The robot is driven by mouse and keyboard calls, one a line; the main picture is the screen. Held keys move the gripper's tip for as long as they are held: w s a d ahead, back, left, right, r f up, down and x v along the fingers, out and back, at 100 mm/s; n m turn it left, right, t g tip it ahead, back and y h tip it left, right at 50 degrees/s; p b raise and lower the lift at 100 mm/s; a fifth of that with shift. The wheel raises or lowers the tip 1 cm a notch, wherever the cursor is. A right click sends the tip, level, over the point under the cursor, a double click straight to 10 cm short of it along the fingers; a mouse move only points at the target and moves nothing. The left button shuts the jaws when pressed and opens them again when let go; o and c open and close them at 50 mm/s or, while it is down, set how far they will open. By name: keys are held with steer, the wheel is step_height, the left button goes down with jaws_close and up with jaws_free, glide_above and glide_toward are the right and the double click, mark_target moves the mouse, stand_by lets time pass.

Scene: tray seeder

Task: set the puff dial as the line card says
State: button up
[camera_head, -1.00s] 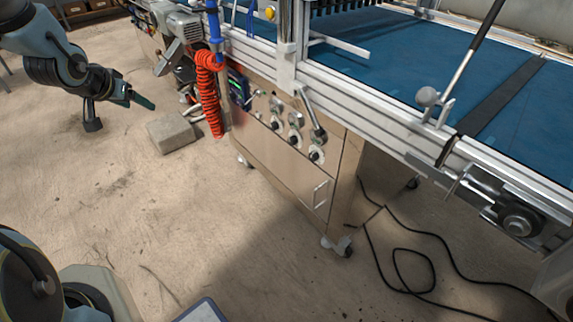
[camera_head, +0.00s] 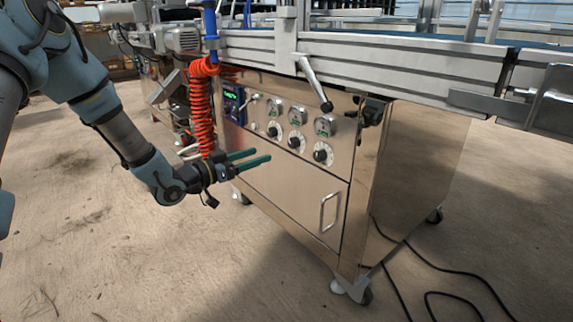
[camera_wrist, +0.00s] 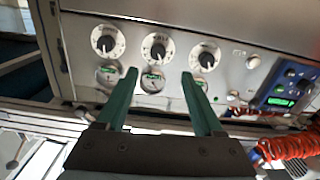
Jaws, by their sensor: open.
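Three round dials with dark knobs and white scales sit in a row on the steel cabinet's front: a left dial (camera_head: 273,130), a middle dial (camera_head: 294,141) and a right dial (camera_head: 322,154). Their lettering is too small to read, so I cannot tell which is the puff dial. My gripper (camera_head: 262,155) is open and empty, its green fingers pointing at the panel. In the wrist view, which shows the panel upside down, the fingertips (camera_wrist: 158,75) lie near the middle dial (camera_wrist: 156,47), with no clear contact. I see no line card.
Green-marked round fittings (camera_head: 297,115) sit above the dials. A lit display (camera_head: 233,103) is at the panel's left, beside a coiled red hose (camera_head: 201,110). A lever (camera_head: 316,84) hangs above the right dial. A door handle (camera_head: 329,211) is below. Cables lie on the floor.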

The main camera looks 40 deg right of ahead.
mark_target(291, 145)
steer(key=d+b, duration=0.1)
steer(key=d, duration=0.2)
steer(key=d+b, duration=0.1)
steer(key=d, duration=0.2)
steer(key=s+d+b, duration=0.1)
steer(key=d, duration=0.2)
steer(key=shift+d+f, duration=0.2)
steer(key=shift+d, duration=0.15)
steer(key=shift+d+r, duration=0.15)
steer(key=shift+d, duration=0.5)
steer(key=shift+c, duration=0.2)
jaws_close()
